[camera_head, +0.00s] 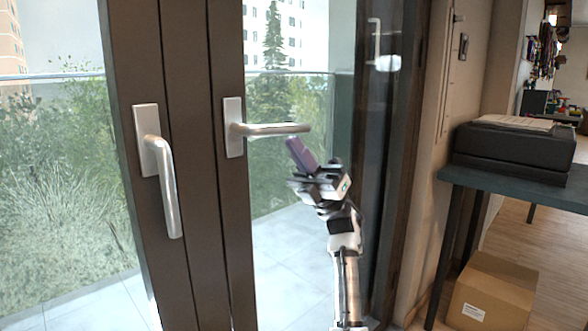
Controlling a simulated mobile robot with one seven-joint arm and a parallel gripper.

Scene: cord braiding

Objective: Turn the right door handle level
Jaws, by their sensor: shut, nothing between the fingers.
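The right door handle (272,129) is a silver lever on a plate on the right door. It points to the right and looks about level. The left door handle (168,185) on the left door points down. My gripper (292,145) is shut and empty, with its purple fingers pointing up and left. Its fingertips are just under the outer half of the right handle. I cannot tell whether they touch it.
Both dark-framed glass doors look shut, with a terrace and bushes beyond. At right stand a dark table (520,182) bearing a black box (515,147) and, below it, a cardboard box (492,293). Wooden floor shows at far right.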

